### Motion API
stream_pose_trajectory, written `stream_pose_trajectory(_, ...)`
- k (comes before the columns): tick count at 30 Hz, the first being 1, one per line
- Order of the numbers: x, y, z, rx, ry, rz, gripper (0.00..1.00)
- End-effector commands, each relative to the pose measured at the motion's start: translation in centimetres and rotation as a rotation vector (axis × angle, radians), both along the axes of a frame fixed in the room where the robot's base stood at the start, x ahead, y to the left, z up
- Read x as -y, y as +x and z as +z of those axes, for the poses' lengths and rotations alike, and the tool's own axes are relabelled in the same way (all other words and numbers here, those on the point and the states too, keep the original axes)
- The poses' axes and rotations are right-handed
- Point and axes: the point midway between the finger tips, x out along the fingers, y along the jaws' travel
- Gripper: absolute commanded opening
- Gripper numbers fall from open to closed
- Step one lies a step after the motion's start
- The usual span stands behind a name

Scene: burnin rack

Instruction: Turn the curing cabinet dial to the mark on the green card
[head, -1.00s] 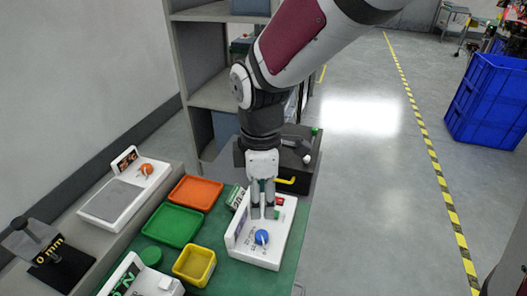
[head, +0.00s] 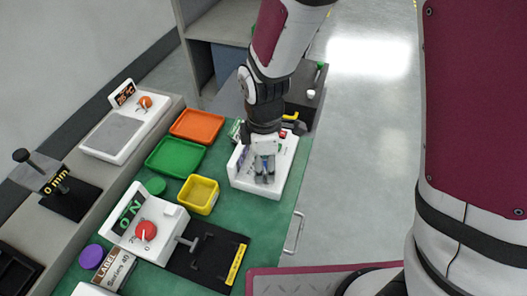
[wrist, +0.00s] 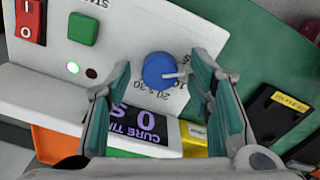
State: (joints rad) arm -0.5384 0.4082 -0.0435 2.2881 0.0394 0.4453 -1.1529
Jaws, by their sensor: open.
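The curing cabinet is a white unit (head: 243,180) on the green bench, also seen in the wrist view (wrist: 40,90). Its blue dial (wrist: 158,70) has a white pointer aimed right in the wrist view, with printed numbers beside it. The display (wrist: 140,122) reads "CURE TIME" and 0 S. My gripper (head: 264,176) is over the dial, fingers pointing down. In the wrist view its open fingers lie on either side of the dial; I cannot tell whether they touch it. A green card (head: 235,130) shows behind the unit, its mark too small to read.
The cabinet also has a red switch (wrist: 30,20) and a green button (wrist: 82,29). Nearby are a yellow bin (head: 199,194), a green tray (head: 174,157), an orange tray (head: 197,125) and a white unit with a red knob (head: 146,231). Open floor lies to the right.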

Motion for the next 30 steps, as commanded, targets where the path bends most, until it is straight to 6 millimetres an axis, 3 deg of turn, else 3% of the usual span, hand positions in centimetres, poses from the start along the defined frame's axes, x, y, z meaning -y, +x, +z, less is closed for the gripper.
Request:
stream_pose_trajectory(5,0.0,0.0,0.01,0.0,0.0,0.0,0.48)
stream_pose_trajectory(12,0.0,0.0,0.03,0.0,0.0,0.0,0.0)
stream_pose_trajectory(22,0.01,-0.02,0.06,-0.001,0.0,-0.029,0.0)
stream_pose_trajectory(30,0.0,-0.05,0.14,-0.001,0.0,-0.176,0.0)
